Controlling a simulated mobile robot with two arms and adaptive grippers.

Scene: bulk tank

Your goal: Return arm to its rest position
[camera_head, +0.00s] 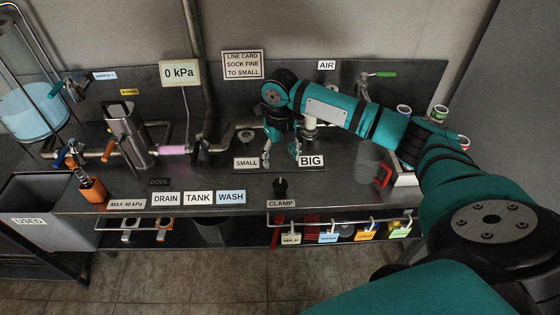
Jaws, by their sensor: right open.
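My right arm (455,170), teal with black joints, comes in from the lower right and reaches across the bench. My left gripper is not in view.
A grey jug with a red handle (369,165) stands right of the gripper, close to my arm. A pipe with a steel housing (130,135) runs along the left. A CLAMP sign (281,203) and hanging tags line the front edge.

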